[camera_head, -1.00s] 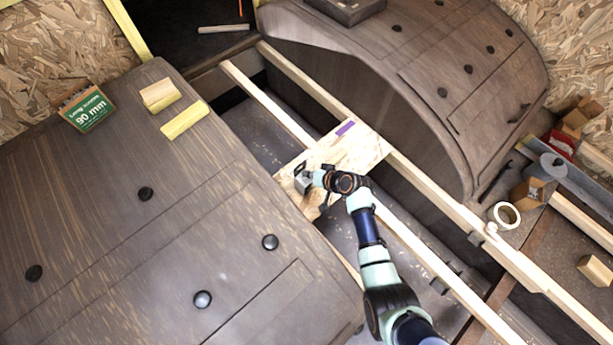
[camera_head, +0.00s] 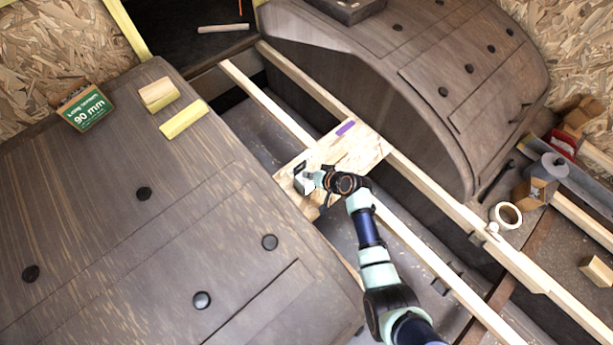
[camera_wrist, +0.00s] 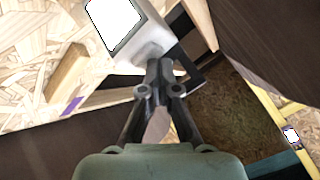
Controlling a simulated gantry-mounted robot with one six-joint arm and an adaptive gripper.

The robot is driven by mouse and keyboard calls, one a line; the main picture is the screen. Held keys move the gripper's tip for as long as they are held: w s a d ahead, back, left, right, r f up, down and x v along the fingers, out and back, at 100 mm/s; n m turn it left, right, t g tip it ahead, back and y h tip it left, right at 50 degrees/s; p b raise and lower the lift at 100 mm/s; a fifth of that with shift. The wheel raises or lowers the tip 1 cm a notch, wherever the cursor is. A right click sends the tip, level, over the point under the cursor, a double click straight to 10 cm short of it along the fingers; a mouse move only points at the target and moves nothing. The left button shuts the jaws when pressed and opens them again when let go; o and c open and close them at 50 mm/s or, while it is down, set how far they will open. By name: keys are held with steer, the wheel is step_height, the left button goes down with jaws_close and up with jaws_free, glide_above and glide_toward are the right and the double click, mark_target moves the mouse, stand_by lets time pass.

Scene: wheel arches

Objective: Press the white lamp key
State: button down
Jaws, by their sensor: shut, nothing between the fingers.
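A pale lamp-like housing with a bright white panel (camera_wrist: 115,22) fills the upper middle of the wrist view. In the head view, the small pale housing (camera_head: 302,186) is on the plywood board, just left of my gripper (camera_head: 311,178). My gripper (camera_wrist: 160,68) is shut and empty. In the wrist view its fingertips overlap the lower edge of the housing; I cannot tell whether they touch it. I cannot pick out a separate white key; it may be hidden behind the fingers.
The plywood board (camera_head: 360,153) with a purple strip (camera_head: 345,127) lies across two wooden rails. Dark wheel arches (camera_head: 440,70) rise on both sides. A green box (camera_head: 86,108) and yellow wood blocks (camera_head: 184,120) sit on the left arch. A tape roll (camera_head: 508,214) lies at right.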

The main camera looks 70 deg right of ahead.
steer(key=shift+r, duration=0.1)
steer(key=shift+r+p, duration=0.35)
steer(key=shift+p, duration=0.05)
step_height(320, 180, up, 6)
steer(key=p, duration=0.6)
steer(key=shift+s+r, duration=0.1)
